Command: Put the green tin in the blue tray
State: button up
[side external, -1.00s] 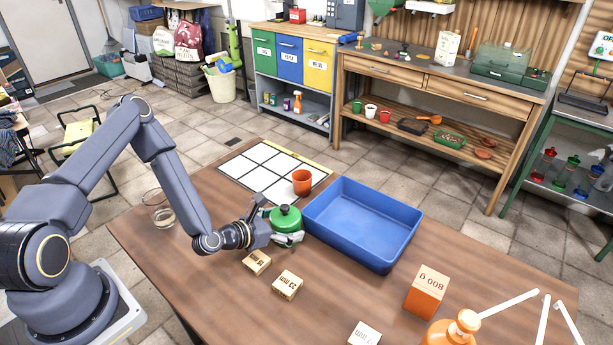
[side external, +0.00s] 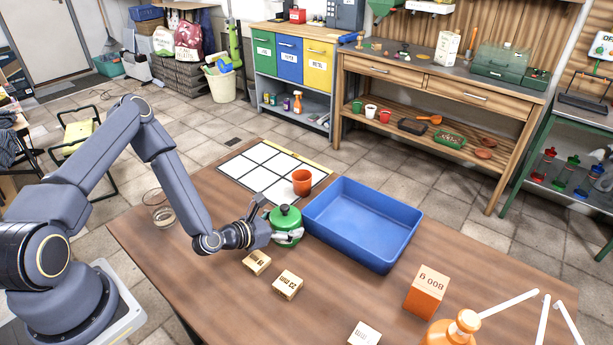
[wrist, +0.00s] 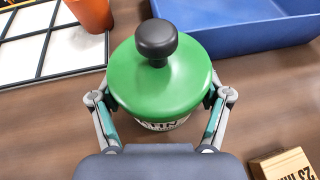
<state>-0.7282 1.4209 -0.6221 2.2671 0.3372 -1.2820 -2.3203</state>
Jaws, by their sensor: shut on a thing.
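The green tin (side external: 287,222) has a round green lid with a black knob and stands upright on the wooden table, left of the blue tray. In the wrist view the green tin (wrist: 160,75) fills the middle, with part of a printed label below its lid. My gripper (side external: 284,228) is shut on it, one finger on each side; it also shows in the wrist view (wrist: 160,108). The blue tray (side external: 341,255) is empty and close on the right. It also shows at the top right of the wrist view (wrist: 240,35). Whether the tin touches the table is unclear.
An orange cup (side external: 302,183) stands at the white grid's (side external: 262,172) edge, behind the tin. Two small wooden blocks (side external: 257,262) (side external: 287,284) lie in front. A glass (side external: 158,210) stands left. An orange box (side external: 426,292) stands right of the blocks.

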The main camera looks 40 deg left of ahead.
jog(key=shift+c, duration=0.5)
notch_tip(320, 180, up, 9)
jog(key=shift+w+r, duration=0.1)
jog(key=w+a+n+y, duration=0.3)
jog(key=a+n+y, duration=0.25)
jog(key=a, duration=0.35)
notch_tip(320, 180, up, 4)
jog(key=n+g+y, duration=0.6)
jog(key=n+y, duration=0.2)
jog(key=y, duration=0.1)
send_over(285, 205)
jog(key=w+d, duration=0.3)
jog(key=d, duration=0.4)
jog(key=shift+h, duration=0.25)
jog(key=w+f, duration=0.2)
jog(key=w, duration=0.2)
jog(key=w+d+f, duration=0.1)
jog(key=w+f, duration=0.2)
jog(key=w, duration=0.1)
jog(key=w+d+f, duration=0.1)
jog(key=w+f, duration=0.2)
jog(key=w, duration=0.1)
jog(key=shift+w+d+f, duration=0.15)
jog(key=shift+w+d, duration=0.1)
jog(key=shift+w, duration=0.05)
jog(key=shift+w+f, duration=0.35)
jog(key=shift+f, duration=0.1)
jog(key=shift+w+f, duration=0.15)
jog(key=shift+f, duration=1.45)
